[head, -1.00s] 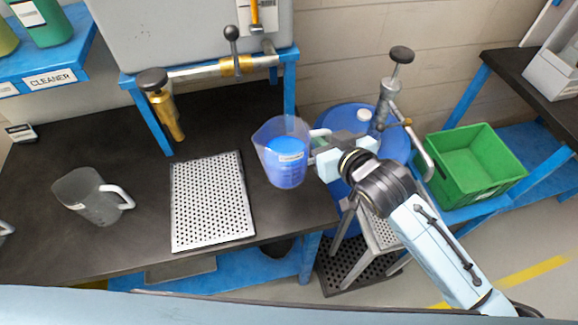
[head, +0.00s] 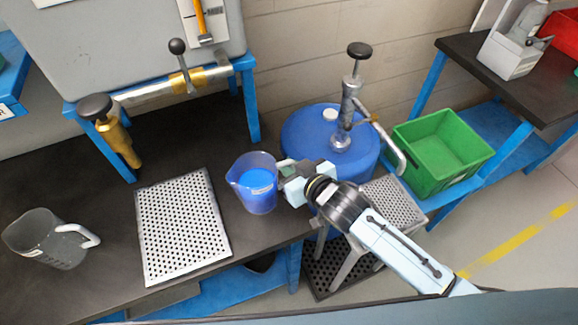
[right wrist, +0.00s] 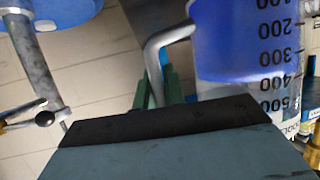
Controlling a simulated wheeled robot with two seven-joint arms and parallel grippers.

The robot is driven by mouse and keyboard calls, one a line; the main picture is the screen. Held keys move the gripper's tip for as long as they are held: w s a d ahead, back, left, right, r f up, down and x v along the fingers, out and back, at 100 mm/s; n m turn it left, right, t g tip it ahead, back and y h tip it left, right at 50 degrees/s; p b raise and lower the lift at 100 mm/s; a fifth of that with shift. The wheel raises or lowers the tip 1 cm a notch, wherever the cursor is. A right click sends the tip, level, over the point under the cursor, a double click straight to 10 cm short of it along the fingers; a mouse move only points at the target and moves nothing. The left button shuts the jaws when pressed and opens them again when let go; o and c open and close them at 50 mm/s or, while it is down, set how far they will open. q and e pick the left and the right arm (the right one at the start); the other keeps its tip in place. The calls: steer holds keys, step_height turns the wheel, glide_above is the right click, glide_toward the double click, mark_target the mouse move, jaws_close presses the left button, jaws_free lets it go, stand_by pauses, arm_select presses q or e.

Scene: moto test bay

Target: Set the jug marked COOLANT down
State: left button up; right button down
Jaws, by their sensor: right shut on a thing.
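A clear jug (head: 255,190) with blue liquid shows in the head view, upright over the dark bench's right part, right of the perforated plate. I cannot tell whether its base touches the bench. My right gripper (head: 290,178) is shut on its handle, on the jug's right side. In the right wrist view the jug (right wrist: 240,45) shows volume marks and a partly cut-off label that seems to begin COO. The green fingers of my right gripper (right wrist: 158,85) are at its pale handle (right wrist: 165,42). My left gripper is out of view.
The perforated plate (head: 183,228) lies bare on the dark bench (head: 120,205). An empty clear jug (head: 45,240) stands at left. A blue drum (head: 300,130) with a hand pump and a green crate (head: 440,150) are at right. A tank stand with taps rises behind.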

steer(key=shift+w+r, duration=0.1)
steer(key=c, duration=1.5)
jaws_free()
steer(key=shift+f, duration=0.2)
steer(key=shift+s+r, duration=0.2)
steer(key=p+v, duration=0.1)
steer(key=v, duration=1)
steer(key=shift+s+d+r, duration=0.1)
steer(key=shift+s+d, duration=0.15)
steer(key=shift+s, duration=0.05)
